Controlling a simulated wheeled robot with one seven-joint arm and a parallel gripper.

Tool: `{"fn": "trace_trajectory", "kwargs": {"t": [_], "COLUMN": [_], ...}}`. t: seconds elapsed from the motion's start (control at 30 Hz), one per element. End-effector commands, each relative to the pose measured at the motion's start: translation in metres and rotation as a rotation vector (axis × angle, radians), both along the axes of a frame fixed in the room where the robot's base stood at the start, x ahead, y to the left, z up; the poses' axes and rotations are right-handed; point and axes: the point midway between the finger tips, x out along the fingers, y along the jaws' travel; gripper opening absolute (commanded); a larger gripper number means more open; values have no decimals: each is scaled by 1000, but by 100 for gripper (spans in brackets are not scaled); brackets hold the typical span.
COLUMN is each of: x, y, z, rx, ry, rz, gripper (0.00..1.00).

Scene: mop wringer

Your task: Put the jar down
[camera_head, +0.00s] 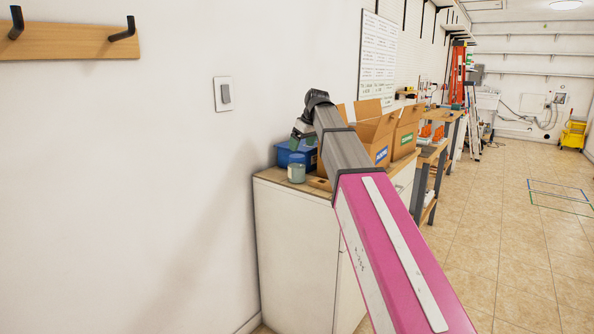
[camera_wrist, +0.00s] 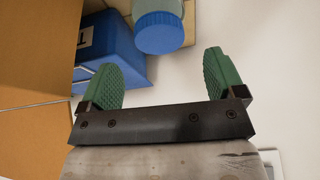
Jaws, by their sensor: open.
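The jar (camera_head: 297,172), pale grey-green with a blue lid, stands upright on the cabinet top near its front left edge in the head view. In the wrist view its blue lid (camera_wrist: 161,35) is at the top centre, just beyond the fingertips. My gripper (camera_head: 299,140) is above the jar in the head view. In the wrist view my gripper (camera_wrist: 160,68) has its green fingers spread wide, with nothing between them. The jar appears apart from both fingers.
The white cabinet (camera_head: 296,252) has a wooden top. A blue bin (camera_head: 284,155) stands behind the jar, and in the wrist view the bin (camera_wrist: 108,52) is close to the left finger. Open cardboard boxes (camera_head: 372,140) stand to the right. The wall (camera_head: 200,180) is close on the left.

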Motion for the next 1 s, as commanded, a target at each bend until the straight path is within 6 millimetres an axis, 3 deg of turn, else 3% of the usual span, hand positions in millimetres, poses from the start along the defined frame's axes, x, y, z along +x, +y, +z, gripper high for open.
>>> {"fn": "trace_trajectory", "kwargs": {"t": [0.13, 0.47, 0.7, 1.0], "x": [6, 12, 20, 23], "y": [7, 13, 21, 23], "z": [-22, -44, -74, -81], "rx": [0, 1, 1, 2], "ry": [2, 1, 1, -1], "rz": [-1, -1, -1, -3], "gripper": [88, 88, 88, 88]}}
